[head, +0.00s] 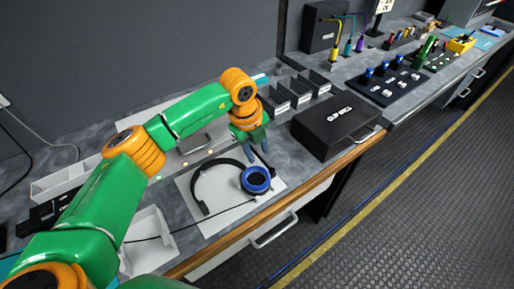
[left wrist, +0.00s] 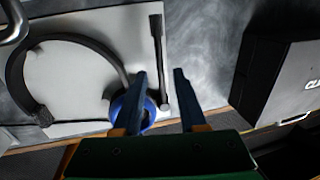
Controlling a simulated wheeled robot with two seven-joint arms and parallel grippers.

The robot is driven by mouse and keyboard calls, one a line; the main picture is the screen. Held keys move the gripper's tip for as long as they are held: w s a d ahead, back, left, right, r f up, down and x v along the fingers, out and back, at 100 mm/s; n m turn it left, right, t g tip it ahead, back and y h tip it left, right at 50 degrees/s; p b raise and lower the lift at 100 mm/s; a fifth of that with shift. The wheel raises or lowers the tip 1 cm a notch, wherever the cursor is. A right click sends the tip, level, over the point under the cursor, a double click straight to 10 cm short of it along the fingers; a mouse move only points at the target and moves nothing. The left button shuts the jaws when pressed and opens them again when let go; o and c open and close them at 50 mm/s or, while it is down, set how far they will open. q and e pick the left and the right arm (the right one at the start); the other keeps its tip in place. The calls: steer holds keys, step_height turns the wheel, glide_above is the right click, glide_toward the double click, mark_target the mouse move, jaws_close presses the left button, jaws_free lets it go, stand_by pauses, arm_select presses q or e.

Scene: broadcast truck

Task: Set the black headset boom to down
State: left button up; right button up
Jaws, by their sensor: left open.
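The black headset (head: 198,190) lies on a white sheet (head: 228,213) near the counter's front edge. Its blue-ringed ear cup (head: 257,180) is at the right, and its headband curves to the left. In the left wrist view, the thin black boom (left wrist: 156,45) points away from the ear cup (left wrist: 143,108), roughly straight up the picture. In the head view my gripper hides most of the boom. My left gripper (head: 258,153) is open above the sheet, just beyond the ear cup. In the left wrist view its fingers (left wrist: 160,75) appear on either side of the boom; contact cannot be told.
A black case (head: 335,128) stands close to the right of the sheet. Open dark bins (head: 290,95) stand behind the gripper. White trays (head: 150,240) are at the left. Button panels (head: 385,82) sit farther right. Some bare grey counter lies between sheet and case.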

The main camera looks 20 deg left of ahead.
arm_select(q)
steer(key=shift+w+f, duration=0.15)
steer(key=shift+w, duration=0.05)
steer(key=shift+s, duration=0.15)
jaws_close()
stand_by(1.1)
